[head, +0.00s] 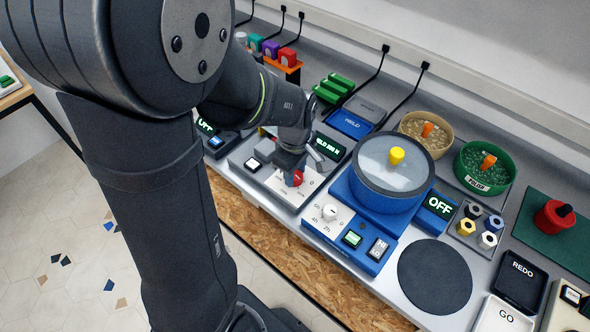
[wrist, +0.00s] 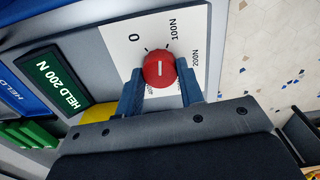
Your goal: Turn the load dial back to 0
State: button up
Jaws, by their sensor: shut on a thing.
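The load dial is a round red knob (wrist: 159,70) on a white scale plate (wrist: 122,42) printed with 0, 100N, 200N and other marks partly hidden by my fingers. A short white line shows on the knob's face; I cannot tell exactly which mark it points at. My gripper (wrist: 160,82) is shut on the knob, one blue finger on each side. In the head view the red dial (head: 298,178) is partly hidden beneath my gripper (head: 291,168). A green-lit display (wrist: 59,77) beside the plate reads HELD 200 N.
A blue machine with a round lidded tub (head: 392,180) stands just right of the dial, with its own white knob (head: 330,212). Green blocks (head: 334,88) and a blue HELD box (head: 350,124) lie behind. The bench's front edge is close to the dial plate.

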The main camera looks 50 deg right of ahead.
aim_at(295, 174)
jog(key=n, duration=0.4)
jog(key=shift+n, duration=2.1)
jog(key=o, duration=1)
notch_tip(295, 174, up, 17)
jog(key=shift+r, duration=0.2)
